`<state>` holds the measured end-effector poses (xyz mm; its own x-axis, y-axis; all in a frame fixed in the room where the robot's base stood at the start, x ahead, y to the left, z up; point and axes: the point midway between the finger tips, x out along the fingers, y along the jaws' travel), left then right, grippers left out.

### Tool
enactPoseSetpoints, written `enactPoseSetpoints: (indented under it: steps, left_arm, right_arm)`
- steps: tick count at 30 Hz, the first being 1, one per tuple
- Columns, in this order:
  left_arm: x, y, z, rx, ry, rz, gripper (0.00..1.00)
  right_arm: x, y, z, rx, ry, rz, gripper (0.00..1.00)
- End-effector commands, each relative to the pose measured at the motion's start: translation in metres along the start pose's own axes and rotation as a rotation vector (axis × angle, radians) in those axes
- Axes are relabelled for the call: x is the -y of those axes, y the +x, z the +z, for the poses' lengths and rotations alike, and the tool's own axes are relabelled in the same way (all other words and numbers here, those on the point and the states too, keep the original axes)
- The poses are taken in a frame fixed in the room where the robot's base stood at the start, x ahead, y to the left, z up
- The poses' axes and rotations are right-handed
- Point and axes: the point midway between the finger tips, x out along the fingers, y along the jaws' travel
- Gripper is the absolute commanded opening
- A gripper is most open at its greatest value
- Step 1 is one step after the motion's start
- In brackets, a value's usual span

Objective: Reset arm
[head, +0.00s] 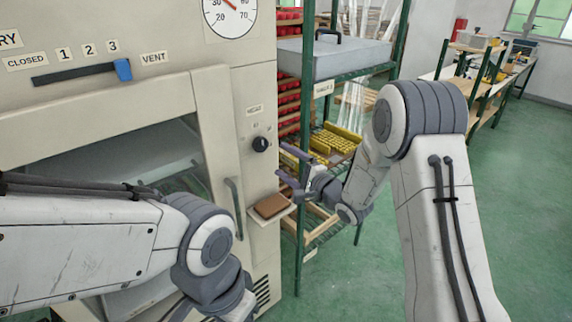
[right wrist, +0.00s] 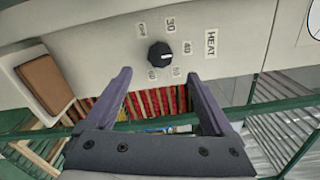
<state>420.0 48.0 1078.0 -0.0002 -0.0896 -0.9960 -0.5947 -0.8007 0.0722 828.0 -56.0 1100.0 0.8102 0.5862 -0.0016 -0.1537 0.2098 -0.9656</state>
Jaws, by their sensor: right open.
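My right gripper (head: 287,167) is open and empty in front of the oven's right side, near the black heat knob (head: 260,144). In the right wrist view its two fingers (right wrist: 160,98) stand apart, with the heat knob (right wrist: 160,54) beyond and between them, not touched. The knob has a ring of numbers and a HEAT label (right wrist: 211,43) beside it. My left arm reaches in from the left in the head view. Its gripper end is cut off at the bottom edge, so its fingers cannot be made out.
The big cream oven (head: 120,110) has a blue vent slider (head: 123,69) near 3 and a window door with a grey handle (head: 234,208). A brown block (head: 271,206) lies on a small ledge. A green shelf rack (head: 300,130) stands close right. Green floor is open at right.

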Motion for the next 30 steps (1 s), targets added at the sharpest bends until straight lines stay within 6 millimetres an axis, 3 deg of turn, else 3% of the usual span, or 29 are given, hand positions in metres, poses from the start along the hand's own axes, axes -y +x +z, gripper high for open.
enactPoseSetpoints:
  steps: [10, 14, 17, 20, 23, 26, 30]
  left_arm:
    - [0.000, 0.000, 0.000, 0.000, 0.000, 0.000, 0.50]
    - [0.000, 0.000, 0.000, 0.000, 0.000, 0.000, 0.50]
    - [0.000, 0.000, 0.000, 0.000, 0.000, 0.000, 0.50]
    - [0.000, 0.000, 0.000, 0.000, 0.000, 0.000, 0.50]
    - [0.000, 0.000, 0.000, 0.000, 0.000, 0.000, 0.50]
    - [0.000, 0.000, 0.000, 0.000, 0.000, 0.000, 0.50]
    - [0.000, 0.000, 0.000, 0.000, 0.000, 0.000, 0.50]
  right_arm:
    - [0.000, 0.003, 0.007, -0.019, -0.065, 0.038, 0.88]
    - [-0.005, 0.004, 0.026, -0.074, -0.274, 0.177, 0.88]
    - [-0.014, -0.006, 0.047, -0.103, -0.494, 0.349, 0.88]
    - [-0.026, -0.031, 0.071, -0.084, -0.705, 0.543, 0.88]
    - [-0.040, -0.067, 0.098, -0.007, -0.891, 0.741, 0.88]
    - [-0.054, -0.114, 0.128, 0.136, -1.051, 0.929, 0.88]
    - [-0.072, -0.193, 0.172, 0.441, -1.233, 1.146, 0.88]
